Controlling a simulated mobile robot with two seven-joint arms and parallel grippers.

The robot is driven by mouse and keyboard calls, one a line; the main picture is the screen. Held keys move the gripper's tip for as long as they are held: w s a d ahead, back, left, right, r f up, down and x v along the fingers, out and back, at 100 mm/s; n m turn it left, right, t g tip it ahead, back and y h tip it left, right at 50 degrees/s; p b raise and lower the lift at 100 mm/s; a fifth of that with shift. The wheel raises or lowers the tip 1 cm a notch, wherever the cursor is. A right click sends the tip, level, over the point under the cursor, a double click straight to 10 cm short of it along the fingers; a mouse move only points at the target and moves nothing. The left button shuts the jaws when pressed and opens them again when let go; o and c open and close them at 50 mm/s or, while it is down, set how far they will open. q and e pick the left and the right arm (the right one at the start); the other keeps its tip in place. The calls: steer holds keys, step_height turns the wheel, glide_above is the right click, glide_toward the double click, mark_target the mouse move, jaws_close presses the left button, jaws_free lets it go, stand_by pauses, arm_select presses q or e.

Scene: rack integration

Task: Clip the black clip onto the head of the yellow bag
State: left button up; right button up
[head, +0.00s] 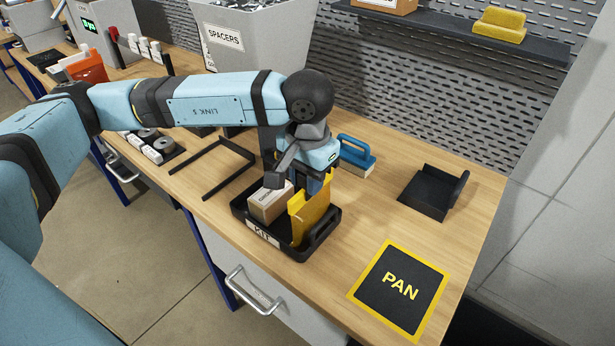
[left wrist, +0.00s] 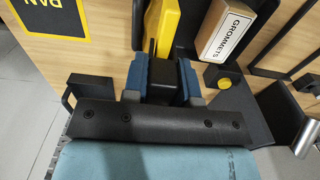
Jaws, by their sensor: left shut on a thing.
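The yellow bag (head: 309,213) stands upright in the black KIT tray (head: 291,250), beside a cardboard box. My left gripper (head: 315,180) is directly above the bag's head, pointing down. In the left wrist view, the blue fingers of my left gripper (left wrist: 162,82) are shut on the black clip (left wrist: 165,75). The clip lies right at the end of the yellow bag (left wrist: 164,22) and seems to overlap it. I cannot tell whether its jaws grip the bag. In the head view the gripper hides the clip. My right gripper is not in view.
The grommets box (left wrist: 228,32) sits in the tray close to the gripper. A blue-handled brush (head: 356,155) stands behind, a black dustpan-like holder (head: 432,192) lies to the right, and a PAN mat (head: 401,288) lies at front right. Wood between them is clear.

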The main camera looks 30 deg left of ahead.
arm_select(q)
steer(key=shift+f+b, duration=0.3)
steer(key=shift+f, duration=0.1)
steer(key=o, duration=1)
steer(key=shift+r, duration=0.1)
step_height(320, 180, up, 14)
steer(key=shift+f+b, duration=0.15)
steer(key=shift+b, duration=0.15)
steer(key=shift+s, duration=0.15)
